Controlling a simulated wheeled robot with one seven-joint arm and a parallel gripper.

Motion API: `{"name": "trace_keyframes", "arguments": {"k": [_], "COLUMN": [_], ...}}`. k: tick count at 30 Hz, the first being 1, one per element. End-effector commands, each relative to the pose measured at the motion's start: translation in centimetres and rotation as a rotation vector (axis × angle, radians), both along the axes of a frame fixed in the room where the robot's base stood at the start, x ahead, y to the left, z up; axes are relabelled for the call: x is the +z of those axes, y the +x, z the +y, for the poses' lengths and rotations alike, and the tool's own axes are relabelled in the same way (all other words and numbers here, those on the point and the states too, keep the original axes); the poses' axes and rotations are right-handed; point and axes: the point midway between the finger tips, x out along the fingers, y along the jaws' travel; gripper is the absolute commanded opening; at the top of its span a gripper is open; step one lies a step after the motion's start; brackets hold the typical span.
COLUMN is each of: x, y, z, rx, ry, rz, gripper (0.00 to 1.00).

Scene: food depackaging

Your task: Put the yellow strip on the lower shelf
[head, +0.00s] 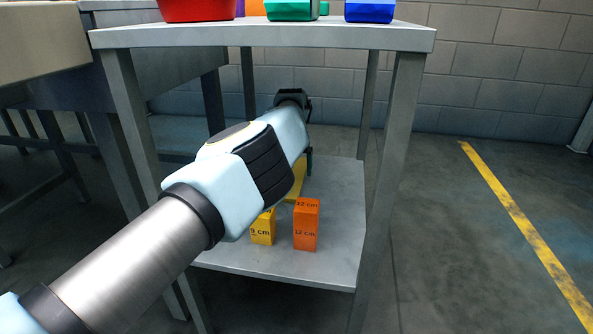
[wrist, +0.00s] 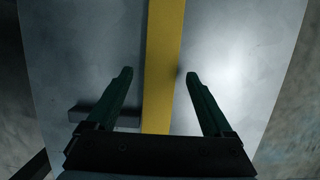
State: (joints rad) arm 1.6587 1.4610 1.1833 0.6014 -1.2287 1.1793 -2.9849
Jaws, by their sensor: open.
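The yellow strip (head: 297,186) lies on the lower shelf (head: 342,210) of the grey table, partly hidden behind my arm in the head view. In the wrist view the strip (wrist: 165,40) runs lengthwise between the fingers of my gripper (wrist: 158,74), with a gap on each side. My gripper is open and holds nothing. It is over the lower shelf (wrist: 235,45), under the tabletop. My arm hides most of the gripper in the head view. How far the fingertips are above the shelf is hard to tell.
A yellow block (head: 262,229) marked 9 cm and an orange block (head: 306,226) marked 12 cm stand at the shelf's front. The tabletop (head: 250,36) above holds red, green and blue items. Table legs (head: 392,150) bound the shelf. The shelf's right side is bare.

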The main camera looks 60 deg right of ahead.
Motion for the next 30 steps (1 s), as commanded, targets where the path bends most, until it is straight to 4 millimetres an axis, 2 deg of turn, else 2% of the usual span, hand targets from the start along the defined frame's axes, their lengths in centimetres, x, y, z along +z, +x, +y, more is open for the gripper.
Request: {"name": "trace_keyframes", "arguments": {"k": [1,3,10,30], "x": [1.4,2.6,5.3,5.7], "y": [-0.3,-0.3,-0.5,-0.6], "z": [0.2,0.5,1.3,1.5], "rx": [0.000,0.001,0.000,-0.002], "ry": [-0.002,-0.003,-0.002,0.000], "rz": [0.004,0.004,0.002,0.000], "gripper": [0.86,0.86,0.86,0.86]}}
